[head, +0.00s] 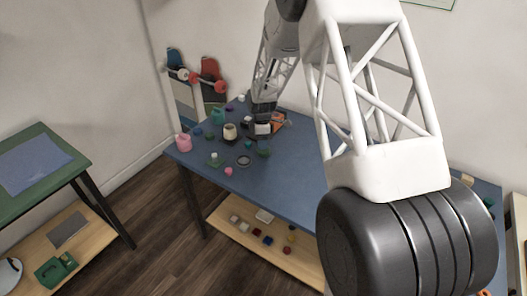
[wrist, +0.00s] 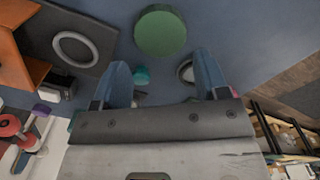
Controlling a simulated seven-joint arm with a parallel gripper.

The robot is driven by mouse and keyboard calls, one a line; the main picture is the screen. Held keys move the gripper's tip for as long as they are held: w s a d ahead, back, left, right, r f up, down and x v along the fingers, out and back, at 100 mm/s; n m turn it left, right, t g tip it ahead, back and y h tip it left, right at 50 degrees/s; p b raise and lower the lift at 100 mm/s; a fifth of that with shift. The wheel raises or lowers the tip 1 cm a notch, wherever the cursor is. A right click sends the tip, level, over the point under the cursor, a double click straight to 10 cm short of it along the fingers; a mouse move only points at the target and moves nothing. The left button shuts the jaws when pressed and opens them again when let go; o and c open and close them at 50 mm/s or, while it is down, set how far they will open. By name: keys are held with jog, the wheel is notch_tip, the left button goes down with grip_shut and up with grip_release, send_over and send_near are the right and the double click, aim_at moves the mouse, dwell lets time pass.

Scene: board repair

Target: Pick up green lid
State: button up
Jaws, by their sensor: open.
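The green lid (wrist: 160,32) is a flat round disc on the blue table, at the top middle of the wrist view. In the head view a small dark green piece (head: 263,149) just in front of my gripper looks like the same lid, but it is too small to be sure. The lid lies beyond the fingertips, roughly centred on the gap. My gripper's height above the table cannot be told. In the head view my gripper (head: 263,125) is over the table's far part.
A dark plate with a pale ring (wrist: 75,48) and an orange piece (wrist: 14,55) lie left of the lid. A teal piece (wrist: 141,75) shows between the fingers. A pink mug (head: 183,142) and several small items crowd the blue table's (head: 285,175) left end; its middle looks clear.

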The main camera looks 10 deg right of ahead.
aim_at(263, 151)
jog(key=shift+d+f, duration=0.1)
jog(key=shift+f, duration=2.5)
jog(key=c, duration=0.5)
